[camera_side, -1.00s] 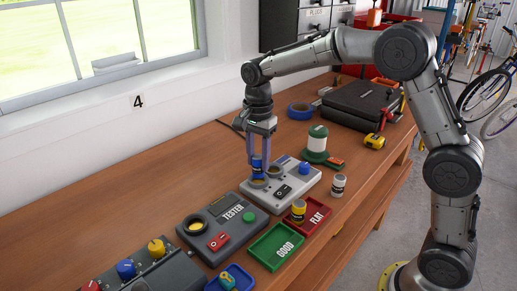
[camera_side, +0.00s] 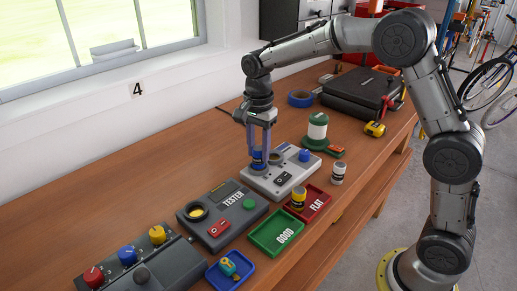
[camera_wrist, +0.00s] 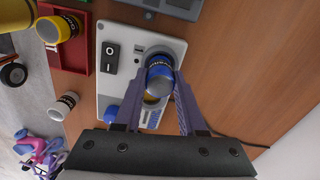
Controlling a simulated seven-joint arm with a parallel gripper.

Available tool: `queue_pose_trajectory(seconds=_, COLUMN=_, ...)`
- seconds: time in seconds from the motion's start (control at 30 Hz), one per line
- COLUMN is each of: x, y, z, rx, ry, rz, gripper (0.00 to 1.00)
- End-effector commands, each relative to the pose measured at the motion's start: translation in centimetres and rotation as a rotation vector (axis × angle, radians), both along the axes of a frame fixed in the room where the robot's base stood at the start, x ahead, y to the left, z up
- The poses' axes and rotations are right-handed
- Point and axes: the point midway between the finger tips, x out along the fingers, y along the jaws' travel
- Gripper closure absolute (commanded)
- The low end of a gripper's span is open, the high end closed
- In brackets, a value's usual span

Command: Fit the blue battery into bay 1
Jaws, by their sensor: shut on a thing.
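The blue battery (camera_side: 258,159) is upright between the fingers of my gripper (camera_side: 259,152), which is shut on it. The light grey charger (camera_side: 255,182) lies under it and has two round bays, a black rocker switch and a blue knob. The battery stands at the left bay in the side view; the other bay (camera_side: 276,157) is just behind it. In the wrist view the battery (camera_wrist: 160,76) is between my fingertips, with a bay ring showing around its far side. I cannot tell how deep it sits. The fingers and battery hide most of that bay.
A dark tester (camera_side: 221,212) stands left of the charger. A green tray (camera_side: 276,238) and a red tray (camera_side: 317,205) with a yellow battery (camera_side: 299,198) lie in front. A white battery (camera_side: 338,173) and a green-and-white spool (camera_side: 317,131) stand to the right.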

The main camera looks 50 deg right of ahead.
Motion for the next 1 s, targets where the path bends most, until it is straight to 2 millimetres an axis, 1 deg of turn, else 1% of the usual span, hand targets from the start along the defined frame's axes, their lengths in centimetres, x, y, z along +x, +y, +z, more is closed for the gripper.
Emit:
queue_pose_trajectory(seconds=0.57, x=0.0, y=0.0, z=0.01, rx=0.0, ry=-0.001, rz=0.0, gripper=1.0)
queue_pose_trajectory(seconds=1.0, x=0.0, y=0.0, z=-0.75, rx=0.0, ry=0.0, rz=0.0, gripper=1.0)
